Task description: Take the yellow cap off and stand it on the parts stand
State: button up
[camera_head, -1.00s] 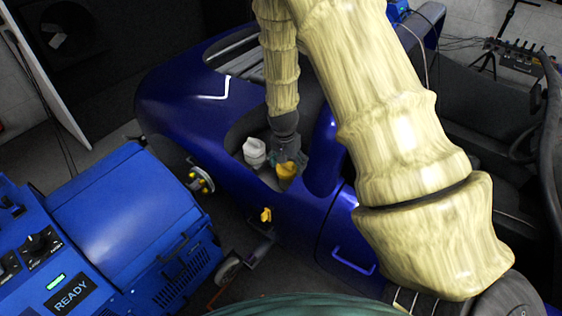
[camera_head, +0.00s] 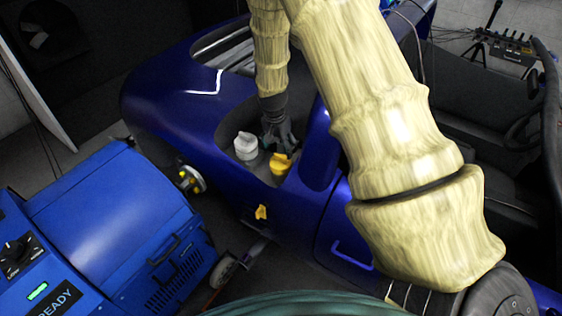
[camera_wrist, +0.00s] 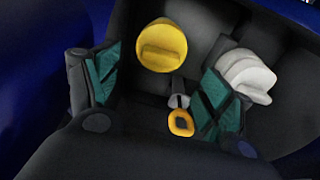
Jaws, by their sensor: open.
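The yellow cap (camera_head: 281,165) with a raised grip bar sits in the open recess of the blue car. In the wrist view the yellow cap (camera_wrist: 162,45) is round and lies just past the gap between the fingers, apart from both. My gripper (camera_head: 279,135) is just behind the cap in the head view. In the wrist view my gripper (camera_wrist: 158,92) is open and empty, its teal-padded fingers spread wide. What the cap sits on is hidden below it. I cannot make out the parts stand in either view.
A white cap (camera_head: 245,143) stands beside the yellow one. A yellow ring handle (camera_wrist: 181,122) shows between the fingers in the wrist view. The recess walls (camera_head: 229,120) are close around. A blue machine (camera_head: 110,215) stands at left, and a yellow piece (camera_head: 261,212) is on the car's side.

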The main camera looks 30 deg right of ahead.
aim_at(280, 156)
jog(key=shift+w+d+f+p, duration=0.15)
jog(key=shift+f+p, duration=0.25)
jog(key=shift+f, duration=0.9)
jog(key=shift+d+f+p, duration=0.1)
jog(key=shift+f+p, duration=0.35)
jog(key=shift+f, duration=0.8)
jog(key=shift+w+d+f+p, duration=0.15)
jog(key=shift+f+p, duration=0.25)
jog(key=shift+f, duration=0.9)
jog(key=c, duration=0.8)
